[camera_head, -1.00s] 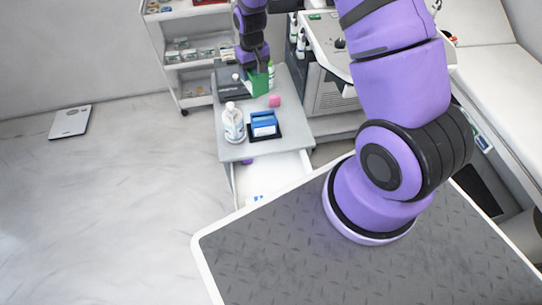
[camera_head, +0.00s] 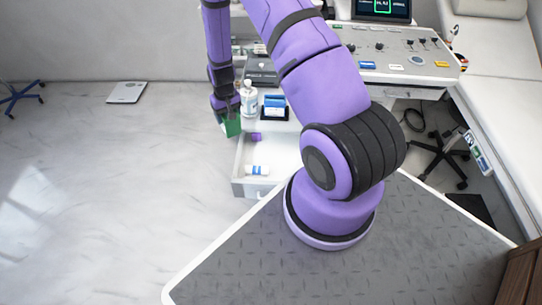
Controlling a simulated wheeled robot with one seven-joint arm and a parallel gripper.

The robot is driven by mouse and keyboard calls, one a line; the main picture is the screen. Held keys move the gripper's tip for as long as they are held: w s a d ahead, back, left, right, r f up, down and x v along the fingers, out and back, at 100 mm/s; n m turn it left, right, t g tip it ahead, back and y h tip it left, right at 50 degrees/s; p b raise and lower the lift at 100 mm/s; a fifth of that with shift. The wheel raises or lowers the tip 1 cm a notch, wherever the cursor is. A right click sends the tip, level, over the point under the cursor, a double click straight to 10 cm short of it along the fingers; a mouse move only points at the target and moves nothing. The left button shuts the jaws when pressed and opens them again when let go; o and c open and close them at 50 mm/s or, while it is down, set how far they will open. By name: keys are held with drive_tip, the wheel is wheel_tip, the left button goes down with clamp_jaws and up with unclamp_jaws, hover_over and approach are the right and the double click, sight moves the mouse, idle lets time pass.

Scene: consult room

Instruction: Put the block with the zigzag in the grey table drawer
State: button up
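My gripper (camera_head: 227,108) is shut on a green block (camera_head: 231,127), which hangs tilted by the back left corner of the open drawer (camera_head: 238,172). The block looks slightly outside or over the drawer's left wall; its height is hard to judge. No zigzag can be made out on it at this size. The white drawer is pulled out from the small grey table (camera_head: 292,125). Inside lie a small purple piece (camera_head: 256,137) and a white tube with a blue band (camera_head: 257,170).
A clear pump bottle (camera_head: 249,98) and a blue box on a dark tray (camera_head: 273,108) stand on the table close to my gripper. My arm hides part of the tabletop. A white scale (camera_head: 126,92) lies on the open floor at left.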

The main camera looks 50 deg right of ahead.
drive_tip(key=s+d+f+m, duration=0.7)
drive_tip(key=s+d+f, duration=0.8)
drive_tip(key=s+f, duration=0.35)
drive_tip(key=shift+w+f, duration=0.2)
drive_tip(key=shift+f, duration=2.45)
drive_tip(key=shift+w+f, duration=0.2)
drive_tip(key=shift+f, duration=2.4)
drive_tip(key=shift+f, duration=0.1)
drive_tip(key=o, duration=1.3)
wheel_tip(320, 180, up, 12)
drive_tip(key=shift+r, duration=0.15)
